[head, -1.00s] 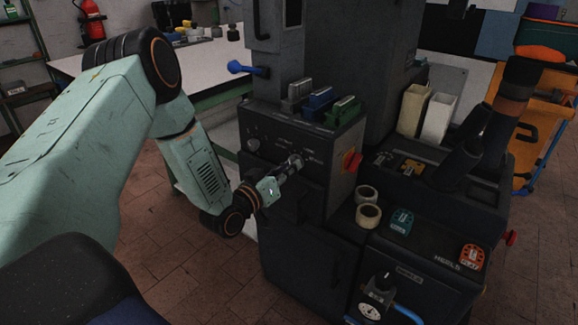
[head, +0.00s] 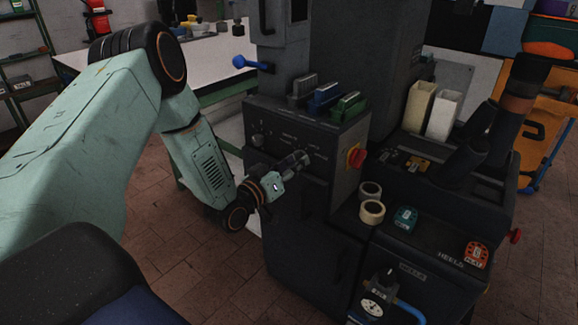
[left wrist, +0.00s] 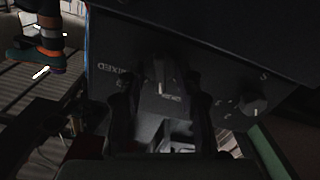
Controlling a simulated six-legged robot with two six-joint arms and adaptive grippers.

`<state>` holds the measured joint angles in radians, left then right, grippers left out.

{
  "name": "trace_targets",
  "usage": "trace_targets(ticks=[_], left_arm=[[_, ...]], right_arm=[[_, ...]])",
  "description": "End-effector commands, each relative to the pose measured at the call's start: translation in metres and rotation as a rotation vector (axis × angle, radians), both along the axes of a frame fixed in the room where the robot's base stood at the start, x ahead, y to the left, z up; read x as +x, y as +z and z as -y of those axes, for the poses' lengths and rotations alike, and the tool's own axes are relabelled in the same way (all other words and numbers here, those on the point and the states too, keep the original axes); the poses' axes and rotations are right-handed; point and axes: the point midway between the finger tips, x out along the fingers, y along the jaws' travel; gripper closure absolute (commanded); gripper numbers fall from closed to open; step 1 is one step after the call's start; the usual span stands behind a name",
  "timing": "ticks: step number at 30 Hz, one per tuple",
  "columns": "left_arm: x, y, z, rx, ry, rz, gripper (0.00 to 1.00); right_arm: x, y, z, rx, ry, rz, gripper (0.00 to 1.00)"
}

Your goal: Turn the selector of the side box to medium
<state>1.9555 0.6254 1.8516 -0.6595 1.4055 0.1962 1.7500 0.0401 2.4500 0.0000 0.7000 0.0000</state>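The side box (head: 270,130) is a dark cabinet with labelled knobs on its front face. My left gripper (head: 300,158) is at the right part of that face, in front of the selector, and hides it in the head view. In the left wrist view the selector (left wrist: 160,88) is a dark knob with a pale pointer line. It sits between the two fingers of my left gripper (left wrist: 162,105), which look spread, with dark gaps on both sides. Small white lettering (left wrist: 108,75) shows left of the knob, upside down. Finger contact is too dark to tell. My right gripper is not in view.
Another knob (left wrist: 252,103) sits beside the selector. A red rotary switch (head: 356,157) is on the box's side. Coloured blocks (head: 325,97) stand on top. Tape rolls (head: 371,211) lie to the right. A blue-knobbed lever (head: 240,62) juts out above left.

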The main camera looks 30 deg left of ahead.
Motion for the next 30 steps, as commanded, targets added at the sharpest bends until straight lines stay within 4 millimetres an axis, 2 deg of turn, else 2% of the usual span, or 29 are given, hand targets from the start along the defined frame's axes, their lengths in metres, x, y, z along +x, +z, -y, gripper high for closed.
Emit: trace_targets(ticks=[5,13,21,30], left_arm=[[-0.016,-0.001,-0.003,-0.004,0.004,-0.003,0.65],[-0.058,0.000,-0.006,-0.006,0.006,-0.001,0.65],[-0.089,0.000,-0.008,-0.005,0.006,0.001,0.65],[-0.110,0.000,-0.011,-0.004,0.005,-0.001,0.65]], right_arm=[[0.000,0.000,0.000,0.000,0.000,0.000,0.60],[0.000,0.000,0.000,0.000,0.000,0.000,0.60],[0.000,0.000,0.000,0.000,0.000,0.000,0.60],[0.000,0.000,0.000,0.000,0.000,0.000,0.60]])
